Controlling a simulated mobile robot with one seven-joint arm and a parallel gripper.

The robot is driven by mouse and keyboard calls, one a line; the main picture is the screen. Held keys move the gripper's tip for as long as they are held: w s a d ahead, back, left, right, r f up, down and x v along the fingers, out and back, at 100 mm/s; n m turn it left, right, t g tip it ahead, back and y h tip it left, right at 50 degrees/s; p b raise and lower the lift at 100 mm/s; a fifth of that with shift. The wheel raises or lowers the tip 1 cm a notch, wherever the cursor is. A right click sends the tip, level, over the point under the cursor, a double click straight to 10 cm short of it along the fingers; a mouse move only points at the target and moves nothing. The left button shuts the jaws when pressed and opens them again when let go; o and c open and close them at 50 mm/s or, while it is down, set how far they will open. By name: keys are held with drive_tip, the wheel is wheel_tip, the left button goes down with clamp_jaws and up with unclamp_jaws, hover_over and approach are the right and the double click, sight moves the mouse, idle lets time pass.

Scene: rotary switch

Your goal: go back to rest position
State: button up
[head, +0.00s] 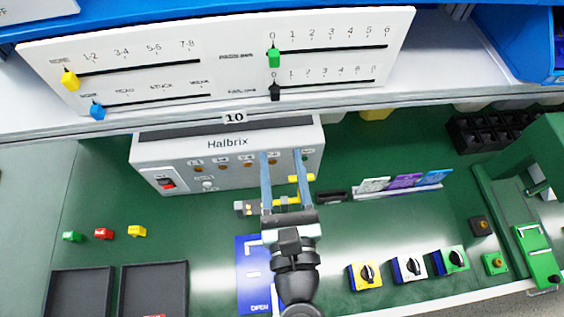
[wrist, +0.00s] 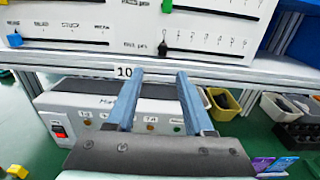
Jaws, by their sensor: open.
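My gripper (head: 282,156) is open, with two parallel blue fingers spread apart and nothing visible between them. In the head view it reaches over the middle of the green bench, its fingers overlapping the front of the grey Halbrix box (head: 228,143). In the wrist view the open fingers (wrist: 160,75) also stand in front of that box. I cannot tell whether they touch it. Three rotary switches stand at the front right of the bench, apart from my gripper: a yellow one (head: 365,277), a white one (head: 408,270) and a green one (head: 451,260), each with a black knob.
A white slider panel (head: 220,75) stands on the shelf above. Dark trays (head: 80,292) lie front left, near small green (head: 71,237), red (head: 103,234) and yellow (head: 137,231) pieces. A card rack (head: 400,190) and a black crate (head: 490,130) stand right. Bare bench shows at left.

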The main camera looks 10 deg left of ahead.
idle(0.3)
drive_tip(key=w+r+n+t+y, duration=0.15)
drive_tip(key=w+r+n, duration=0.25)
drive_tip(key=r+n, duration=0.7)
drive_tip(key=w+r+n+t, duration=0.2)
drive_tip(key=w+r+n, duration=0.3)
drive_tip(key=r+n, duration=0.6)
drive_tip(key=s+d+r+n+t+h, duration=0.1)
drive_tip(key=s+r+n+t+h, duration=0.1)
drive_tip(key=r, duration=0.6)
drive_tip(key=s+d+r+n+t+h, duration=0.2)
drive_tip(key=r+n, duration=0.3)
drive_tip(key=r, duration=0.4)
drive_tip(key=s+d+r+n+t+h, duration=0.2)
drive_tip(key=s+r+n+h, duration=0.1)
drive_tip(key=r, duration=0.6)
drive_tip(key=shift+s+t, duration=0.35)
drive_tip(key=shift+s, duration=0.05)
